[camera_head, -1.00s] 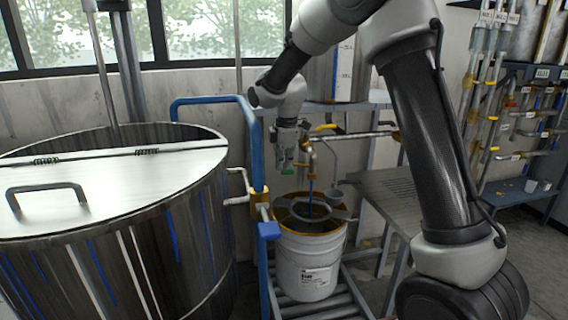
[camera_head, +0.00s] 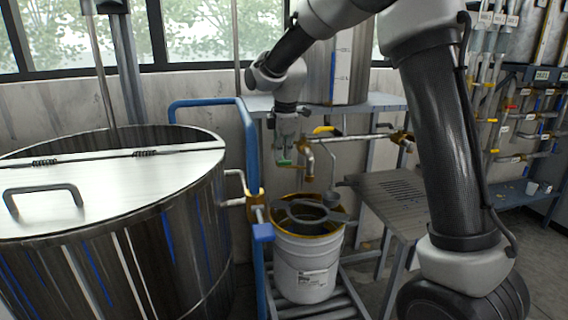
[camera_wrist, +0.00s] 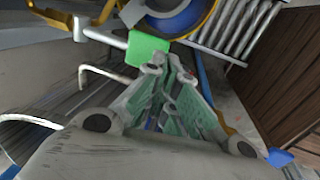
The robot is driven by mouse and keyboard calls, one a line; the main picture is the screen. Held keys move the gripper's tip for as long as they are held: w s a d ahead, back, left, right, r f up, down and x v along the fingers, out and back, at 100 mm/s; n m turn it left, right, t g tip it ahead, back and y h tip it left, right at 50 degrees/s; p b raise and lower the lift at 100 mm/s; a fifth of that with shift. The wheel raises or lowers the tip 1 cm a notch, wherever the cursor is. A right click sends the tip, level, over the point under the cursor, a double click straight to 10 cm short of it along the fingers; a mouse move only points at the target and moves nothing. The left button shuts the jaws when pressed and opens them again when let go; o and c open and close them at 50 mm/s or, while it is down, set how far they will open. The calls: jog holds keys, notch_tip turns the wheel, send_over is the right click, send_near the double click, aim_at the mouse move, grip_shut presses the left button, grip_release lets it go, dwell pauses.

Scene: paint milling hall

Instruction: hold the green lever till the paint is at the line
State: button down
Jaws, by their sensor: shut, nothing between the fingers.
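The green lever (camera_head: 284,162) sits beside the spout (camera_head: 309,163) over the pail. My gripper (camera_head: 286,146) is just above the lever in the head view. In the wrist view my gripper (camera_wrist: 168,62) is shut and empty, with its fingertips close beside the green lever (camera_wrist: 147,49); I cannot tell whether they touch. The white pail (camera_head: 305,265) stands under the spout, with a yellow rim and a grey ring over its mouth. No paint stream shows from the spout now. Blue paint (camera_wrist: 180,20) shows inside the pail in the wrist view. I cannot make out the fill line.
A large steel vat (camera_head: 110,250) with a hinged lid fills the left. A blue rail (camera_head: 250,150) stands between it and the pail. A grey slatted table (camera_head: 390,195) is right of the pail. A tank with a blue level strip (camera_head: 340,80) stands behind.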

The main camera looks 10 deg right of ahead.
jog(key=s+v, duration=0.1)
jog(key=v, duration=0.7)
jog(key=shift+s, duration=0.2)
jog(key=s+d+m, duration=0.5)
jog(key=s+m, duration=0.1)
jog(key=s, duration=0.5)
jog(key=s+d+f+m+t, duration=0.1)
jog(key=s+d+m, duration=0.5)
jog(key=s, duration=0.4)
jog(key=s+d+m+t, duration=0.1)
jog(key=s+d+m, duration=0.5)
jog(key=s, duration=0.5)
jog(key=shift+s+f, duration=0.35)
jog(key=shift+f, duration=0.05)
jog(key=shift+d, duration=0.1)
